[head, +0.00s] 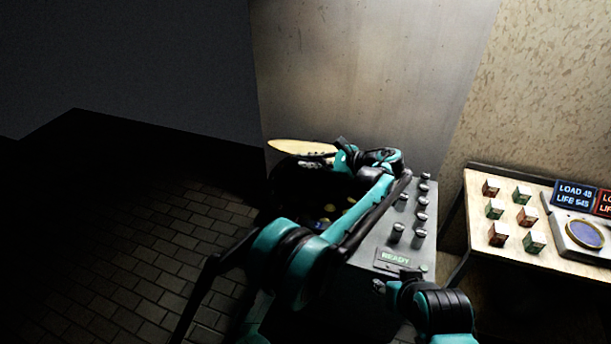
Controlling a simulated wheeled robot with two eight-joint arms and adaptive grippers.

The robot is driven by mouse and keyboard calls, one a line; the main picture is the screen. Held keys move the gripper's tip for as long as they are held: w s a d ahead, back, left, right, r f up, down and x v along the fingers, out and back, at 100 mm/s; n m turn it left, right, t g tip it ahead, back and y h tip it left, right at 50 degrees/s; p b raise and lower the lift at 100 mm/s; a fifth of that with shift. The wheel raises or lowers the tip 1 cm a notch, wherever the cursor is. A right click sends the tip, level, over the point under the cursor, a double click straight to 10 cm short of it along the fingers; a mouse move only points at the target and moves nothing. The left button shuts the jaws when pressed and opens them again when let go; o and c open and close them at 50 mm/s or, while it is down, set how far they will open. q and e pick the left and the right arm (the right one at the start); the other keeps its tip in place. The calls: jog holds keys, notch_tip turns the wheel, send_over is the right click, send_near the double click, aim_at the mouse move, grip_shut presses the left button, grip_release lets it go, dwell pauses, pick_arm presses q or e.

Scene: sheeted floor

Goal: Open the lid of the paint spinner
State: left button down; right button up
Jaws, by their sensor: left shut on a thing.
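The paint spinner (411,225) is a grey metal cabinet with a dark round opening on its left side. Small yellowish things show dimly inside the opening. Its lid (298,147) is a pale yellow disc above the back of the opening, seen at a shallow angle and apart from the front rim. My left gripper (342,150) is at the lid's right edge and shut on the lid; its fingertips are small and dark. My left arm hides part of the opening. My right gripper (381,287) is low by the cabinet's front, apart from the lid; its jaws are unclear.
Several knobs (421,204) and a green READY display (394,257) are on the cabinet top. A metal wall stands behind. The brick floor at left is clear.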

pick_arm(q)
jog(key=r, duration=0.1)
jog(key=w+r+p, duration=0.1)
jog(key=w+r, duration=0.1)
jog(key=shift+w+d+r+p, duration=0.2)
jog(key=shift+d+r+p, duration=0.1)
jog(key=shift+r+p, duration=0.05)
jog(key=c, duration=1.6)
grip_release()
jog(key=shift+f, duration=0.1)
jog(key=v, duration=1.2)
